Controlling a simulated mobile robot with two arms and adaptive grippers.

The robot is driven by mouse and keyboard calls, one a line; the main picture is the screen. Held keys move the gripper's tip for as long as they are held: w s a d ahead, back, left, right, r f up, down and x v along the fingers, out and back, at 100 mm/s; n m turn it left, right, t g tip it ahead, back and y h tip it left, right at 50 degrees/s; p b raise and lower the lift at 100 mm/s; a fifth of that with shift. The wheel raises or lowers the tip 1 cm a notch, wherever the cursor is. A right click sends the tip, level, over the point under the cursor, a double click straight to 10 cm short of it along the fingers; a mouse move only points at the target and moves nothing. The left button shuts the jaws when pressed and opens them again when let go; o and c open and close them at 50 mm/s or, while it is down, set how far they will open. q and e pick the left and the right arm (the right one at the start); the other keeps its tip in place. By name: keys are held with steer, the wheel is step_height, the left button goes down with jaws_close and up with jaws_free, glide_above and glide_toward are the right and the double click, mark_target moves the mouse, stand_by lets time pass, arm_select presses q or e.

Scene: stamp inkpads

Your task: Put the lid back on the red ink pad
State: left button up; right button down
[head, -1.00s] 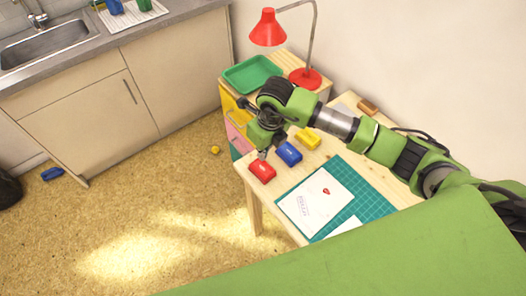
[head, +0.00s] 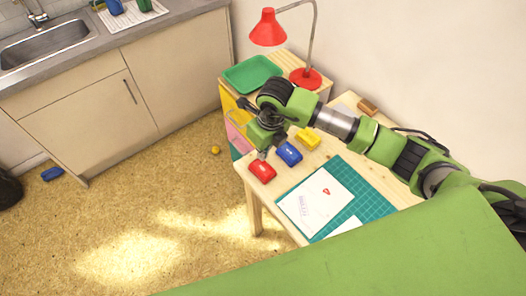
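The red ink pad (head: 262,172) sits at the left edge of the wooden table, and its top looks red and closed with a small light label. I cannot tell the lid apart from the base at this size. My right gripper (head: 262,155) points down right at the far side of the red pad, close to or touching it. Its fingers are small and partly hidden by the wrist, so their opening does not show. My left gripper is not in view.
A blue ink pad (head: 289,153) and a yellow one (head: 307,138) stand close by to the right. A green cutting mat (head: 372,203) with white paper (head: 318,199) lies in front. A red lamp (head: 305,78) and green tray (head: 251,73) stand behind.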

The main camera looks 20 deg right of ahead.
mark_target(262, 168)
steer(key=shift+f, duration=0.2)
steer(key=shift+f+b, duration=2.75)
steer(key=shift+f, duration=0.3)
steer(key=shift+r, duration=0.15)
steer(key=shift+r+p, duration=2.3)
steer(key=shift+r, duration=1.2)
steer(key=shift+f, duration=0.1)
